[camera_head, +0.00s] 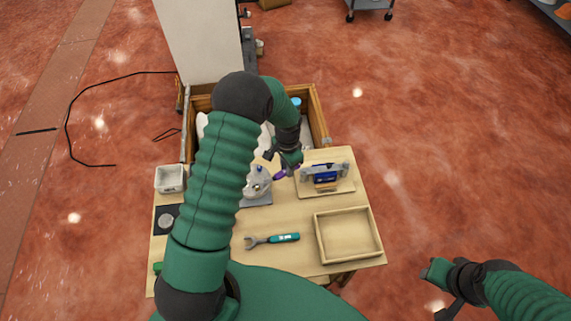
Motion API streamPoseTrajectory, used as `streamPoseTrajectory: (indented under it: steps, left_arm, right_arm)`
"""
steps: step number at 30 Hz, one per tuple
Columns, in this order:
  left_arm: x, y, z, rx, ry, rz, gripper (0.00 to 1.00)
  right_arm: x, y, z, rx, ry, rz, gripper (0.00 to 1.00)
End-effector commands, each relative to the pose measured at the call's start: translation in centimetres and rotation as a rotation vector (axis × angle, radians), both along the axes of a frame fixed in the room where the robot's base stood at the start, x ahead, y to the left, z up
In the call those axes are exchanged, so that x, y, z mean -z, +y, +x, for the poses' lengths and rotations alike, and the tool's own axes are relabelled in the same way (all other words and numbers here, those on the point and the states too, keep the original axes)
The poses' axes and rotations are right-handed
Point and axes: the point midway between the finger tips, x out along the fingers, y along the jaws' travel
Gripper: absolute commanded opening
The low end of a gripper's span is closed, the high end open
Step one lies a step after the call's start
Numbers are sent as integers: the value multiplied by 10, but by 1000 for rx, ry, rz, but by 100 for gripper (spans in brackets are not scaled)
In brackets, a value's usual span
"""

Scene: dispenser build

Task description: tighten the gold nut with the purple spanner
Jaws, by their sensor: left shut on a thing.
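A purple spanner (280,174) shows as a small purple piece beside the grey device (258,181) in the middle of the table; most of it is hidden. My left gripper (289,163) points down just above it and is shut on the purple spanner. The spanner's head is at or near the device's right side; I cannot tell whether it touches. A small gold-coloured spot on the device may be the gold nut, too small to be sure. My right gripper (437,275) hangs off the table's right side; its jaw state is unclear.
A teal-handled spanner (284,238) lies at the table's front. An empty wooden tray (319,242) is at right, with a blue-and-grey part on a board (344,188) behind it. A white bin (170,188) stands left. A wooden crate (318,113) is behind.

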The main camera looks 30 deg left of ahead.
Motion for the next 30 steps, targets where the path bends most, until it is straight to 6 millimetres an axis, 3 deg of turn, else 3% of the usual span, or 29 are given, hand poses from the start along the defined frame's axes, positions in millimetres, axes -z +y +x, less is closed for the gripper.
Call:
streamPoseTrajectory:
  steps: [16,30]
  left_arm:
    - [-1,-7,-3,64,0,0,0]
    - [-1,-23,-12,222,-1,0,0]
  right_arm:
    - [-3,0,0,0,0,0,37]
    - [-11,0,0,0,0,0,37]
